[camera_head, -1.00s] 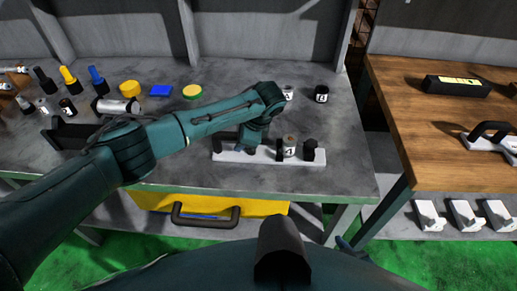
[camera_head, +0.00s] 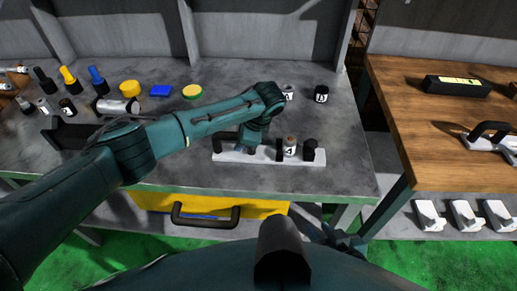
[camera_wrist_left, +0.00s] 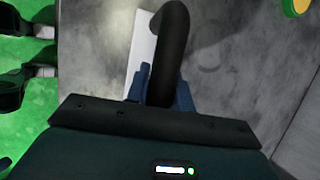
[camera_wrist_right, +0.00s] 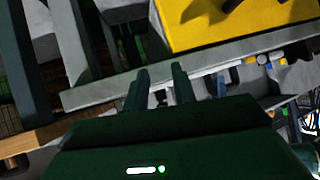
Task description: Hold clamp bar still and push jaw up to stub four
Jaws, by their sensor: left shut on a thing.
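The white clamp bar (camera_head: 232,156) lies on the grey bench near its front edge, with a black handle (camera_head: 218,142) at its left end. Stub four (camera_head: 290,146), a small cylinder labelled 4, stands upright at the bar between black jaw parts. The right-hand black jaw (camera_head: 310,151) is close beside it. My left gripper (camera_head: 247,150) is shut on the handle; the left wrist view shows the black handle loop (camera_wrist_left: 172,45) between its fingers. My right gripper (camera_head: 338,238) is low in front of the bench, apart from the bar. Its fingers (camera_wrist_right: 160,72) are apart and empty.
Bottles and a yellow cylinder (camera_head: 130,88) stand at the left. A wooden table (camera_head: 440,150) is at the right. The bench right of the bar is clear.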

